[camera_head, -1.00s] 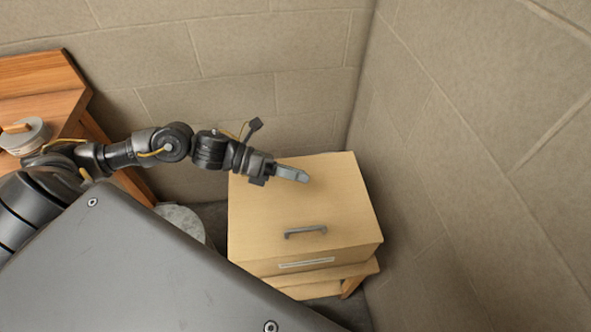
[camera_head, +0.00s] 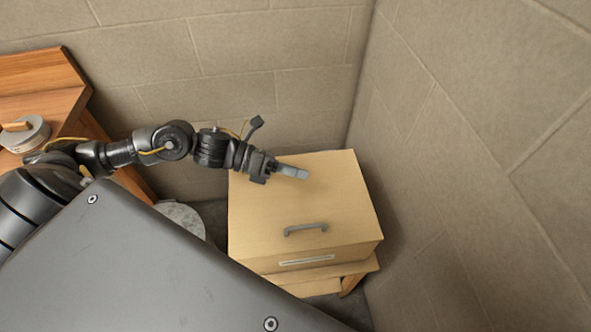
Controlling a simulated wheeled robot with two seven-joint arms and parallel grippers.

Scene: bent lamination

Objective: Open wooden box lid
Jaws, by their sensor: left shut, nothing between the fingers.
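The wooden box (camera_head: 335,249) stands on a low wooden stand in the corner. Its lid (camera_head: 340,196) is down and looks closed. A grey handle (camera_head: 305,230) sits on the lid near its front edge. My left gripper (camera_head: 301,174) reaches in from the left over the back left part of the lid. It is shut and empty, behind the handle and apart from it. I cannot tell whether the fingertips touch the lid. My right gripper does not show.
A wooden stand (camera_head: 350,284) carries the box. Walls rise close behind and to the right (camera_head: 470,170). A wooden table (camera_head: 40,85) with a round grey container (camera_head: 30,135) is at the left. A round grey object (camera_head: 182,218) is left of the box.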

